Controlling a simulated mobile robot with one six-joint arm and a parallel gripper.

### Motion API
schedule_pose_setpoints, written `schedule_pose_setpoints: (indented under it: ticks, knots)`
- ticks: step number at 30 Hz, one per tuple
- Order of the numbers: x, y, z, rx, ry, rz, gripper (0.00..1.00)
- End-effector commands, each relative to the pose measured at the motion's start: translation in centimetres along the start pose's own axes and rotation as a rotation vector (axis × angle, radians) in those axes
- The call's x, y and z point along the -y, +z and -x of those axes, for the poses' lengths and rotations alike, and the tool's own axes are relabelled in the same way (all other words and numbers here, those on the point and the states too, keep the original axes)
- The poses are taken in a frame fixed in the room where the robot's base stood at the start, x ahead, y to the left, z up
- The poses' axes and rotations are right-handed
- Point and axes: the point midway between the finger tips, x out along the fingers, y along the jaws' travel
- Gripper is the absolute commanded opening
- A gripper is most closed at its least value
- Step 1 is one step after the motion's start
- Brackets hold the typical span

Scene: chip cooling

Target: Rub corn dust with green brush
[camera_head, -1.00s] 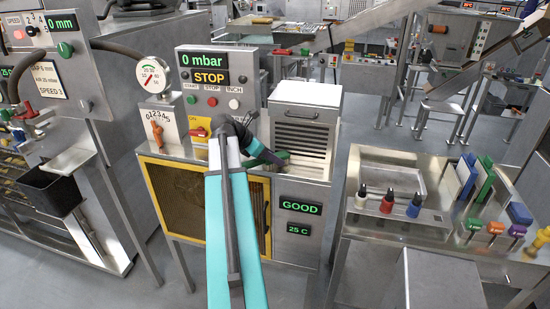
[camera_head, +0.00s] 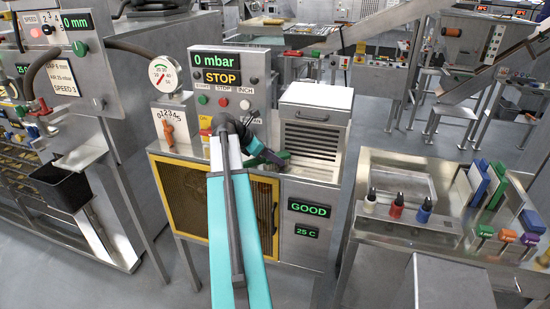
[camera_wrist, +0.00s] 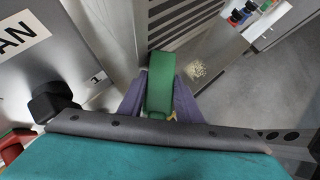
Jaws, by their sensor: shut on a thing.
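The green brush (camera_wrist: 160,85) is held between the purple fingers of my gripper (camera_wrist: 160,108) in the wrist view. Its bristles are not visible. In the head view the brush (camera_head: 276,156) shows as a small green shape at the end of my gripper (camera_head: 262,152), in front of the slatted cabinet. Pale yellow corn dust (camera_wrist: 197,70) lies in a small patch on the metal top in the wrist view, just right of the brush and apart from it in the picture. In the head view I cannot make out the dust.
The slatted metal cabinet (camera_head: 316,115) rises behind the brush. The control box reading STOP (camera_head: 223,77) and an orange lever (camera_head: 167,132) stand to the left. A bench with small bottles (camera_head: 396,208) stands to the right, with a floor gap between.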

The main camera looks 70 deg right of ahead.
Motion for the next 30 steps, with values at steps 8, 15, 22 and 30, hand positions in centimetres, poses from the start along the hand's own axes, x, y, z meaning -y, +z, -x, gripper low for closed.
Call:
schedule_pose_setpoints:
  ticks: [8, 15, 22, 30]
  knots:
    - [-0.1, 1.0, 1.0, 0.000, 0.002, 0.000, 0.05]
    - [0.0, 2.2, 2.2, 0.001, 0.000, -0.001, 0.05]
    - [-0.1, 3.4, 3.3, 0.002, 0.001, -0.001, 0.05]
    - [0.0, 4.3, 4.2, 0.002, 0.000, -0.001, 0.05]
